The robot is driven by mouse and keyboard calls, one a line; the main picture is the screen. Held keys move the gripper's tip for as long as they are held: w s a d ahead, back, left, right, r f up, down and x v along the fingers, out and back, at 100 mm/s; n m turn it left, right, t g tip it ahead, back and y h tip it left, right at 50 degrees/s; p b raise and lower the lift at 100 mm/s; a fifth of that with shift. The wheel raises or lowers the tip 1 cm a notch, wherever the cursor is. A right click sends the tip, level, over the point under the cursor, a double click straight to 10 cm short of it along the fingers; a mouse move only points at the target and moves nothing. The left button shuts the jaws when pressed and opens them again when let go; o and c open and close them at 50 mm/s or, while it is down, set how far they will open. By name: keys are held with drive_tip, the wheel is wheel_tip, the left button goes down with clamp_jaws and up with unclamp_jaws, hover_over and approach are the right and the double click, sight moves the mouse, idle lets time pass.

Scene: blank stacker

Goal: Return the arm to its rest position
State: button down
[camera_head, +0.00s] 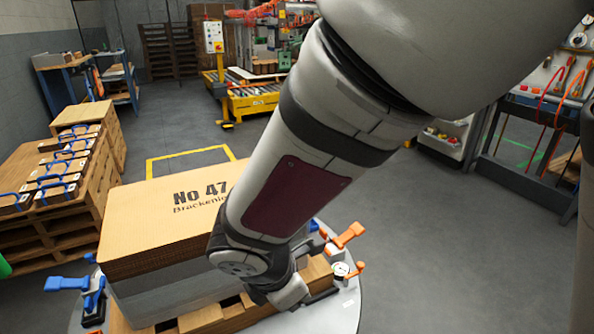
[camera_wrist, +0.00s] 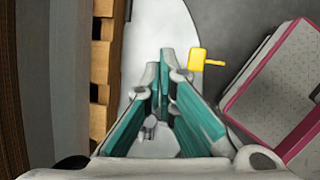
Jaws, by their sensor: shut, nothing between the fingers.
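My arm (camera_head: 318,130) reaches from the upper right down across the head view. It hangs in front of the stack of brown blanks (camera_head: 150,220) marked "No 47". My gripper (camera_wrist: 163,62) shows in the wrist view with its two teal-padded fingers together and nothing between them. Below the fingers is the pale round table top (camera_wrist: 180,20). The wooden pallet (camera_wrist: 103,70) under the stack is just left of the fingers. In the head view my wrist end is low, close to the pallet's right part, and my fingertips are not clearly seen.
A blue clamp (camera_head: 68,284) and orange clamps (camera_head: 347,235) stand around the round table's rim (camera_head: 345,312). A yellow handle (camera_wrist: 198,57) is just right of my fingers. Pallets with blue-handled pieces (camera_head: 50,190) stand at left. A tool bench (camera_head: 535,105) is at right. Grey floor between is clear.

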drive_tip(key=s+d+r+m+g+h, duration=0.1)
drive_tip(key=s+d+r+m, duration=0.2)
drive_tip(key=d+r+m, duration=0.5)
drive_tip(key=s+d+r+m+g, duration=0.1)
drive_tip(key=s+d+r+m, duration=0.3)
drive_tip(key=d, duration=0.5)
drive_tip(key=s+d+r+m+g+y, duration=0.1)
drive_tip(key=s+r+m+y, duration=0.1)
drive_tip(key=s+m, duration=0.45)
drive_tip(key=s+d+r+m+y, duration=0.1)
drive_tip(key=s+d+m+y, duration=0.1)
drive_tip(key=s+m, duration=0.5)
wheel_tip(320, 180, up, 24)
drive_tip(key=t+p, duration=0.3)
drive_tip(key=p, duration=1.9)
drive_tip(key=shift+s+f+n, duration=0.2)
drive_tip(key=shift+n, duration=0.25)
